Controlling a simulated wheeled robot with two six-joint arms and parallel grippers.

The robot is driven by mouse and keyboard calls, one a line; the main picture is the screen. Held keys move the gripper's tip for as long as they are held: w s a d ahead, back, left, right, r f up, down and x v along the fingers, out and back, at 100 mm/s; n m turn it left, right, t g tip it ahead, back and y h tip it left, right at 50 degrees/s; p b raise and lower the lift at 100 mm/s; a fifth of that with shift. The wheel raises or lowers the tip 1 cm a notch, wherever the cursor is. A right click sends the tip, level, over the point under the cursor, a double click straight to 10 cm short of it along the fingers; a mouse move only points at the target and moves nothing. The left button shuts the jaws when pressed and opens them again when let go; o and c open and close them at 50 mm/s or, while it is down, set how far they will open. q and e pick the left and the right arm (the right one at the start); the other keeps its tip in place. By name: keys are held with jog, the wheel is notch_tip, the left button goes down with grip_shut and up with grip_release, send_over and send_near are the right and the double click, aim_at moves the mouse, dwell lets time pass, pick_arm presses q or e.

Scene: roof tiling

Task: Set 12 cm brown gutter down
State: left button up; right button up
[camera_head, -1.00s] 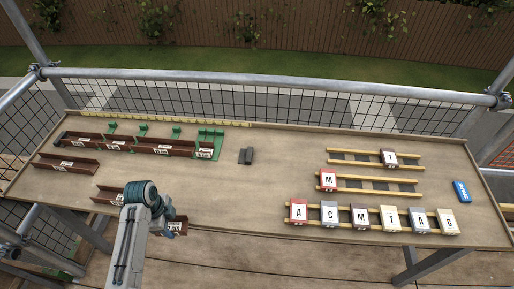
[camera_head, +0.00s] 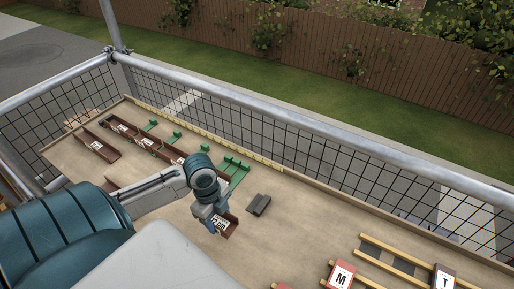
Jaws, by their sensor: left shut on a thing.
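My left gripper (camera_head: 208,212) is shut on a short brown gutter piece (camera_head: 230,228) with a white label, over the middle of the table. The label is too small to read. A row of brown gutter pieces (camera_head: 150,145) with white labels runs along green brackets (camera_head: 235,170) near the table's back edge. My left arm hides the near end of that row. Another brown gutter (camera_head: 97,148) lies apart at the left. My right gripper is out of view.
A dark grey block (camera_head: 258,205) lies just right of the held gutter. Yellow wooden rails (camera_head: 398,256) with a red M tile (camera_head: 340,275) and a T tile (camera_head: 444,278) are at the lower right. A metal railing (camera_head: 310,135) with mesh stands behind the table.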

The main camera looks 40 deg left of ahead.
pick_arm(q)
jog(key=w, duration=0.2)
jog(key=w+a+p, duration=0.1)
jog(key=w, duration=0.2)
jog(key=shift+w+a+p, duration=0.25)
jog(key=shift+w+p, duration=0.05)
jog(key=shift+w, duration=0.1)
jog(key=p, duration=0.2)
send_over(244, 197)
jog(key=shift+s+a+f, duration=0.1)
jog(key=shift+a+f, duration=0.15)
jog(key=shift+f, duration=0.4)
notch_tip(244, 197, down, 3)
jog(key=shift+r+p, duration=0.1)
jog(key=shift+p, duration=0.9)
jog(key=shift+f, duration=0.4)
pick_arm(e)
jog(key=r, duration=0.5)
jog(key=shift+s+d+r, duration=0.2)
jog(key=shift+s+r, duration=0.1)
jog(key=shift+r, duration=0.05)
pick_arm(q)
jog(key=shift+f, duration=0.15)
jog(key=shift+f, duration=0.25)
jog(key=o, duration=1)
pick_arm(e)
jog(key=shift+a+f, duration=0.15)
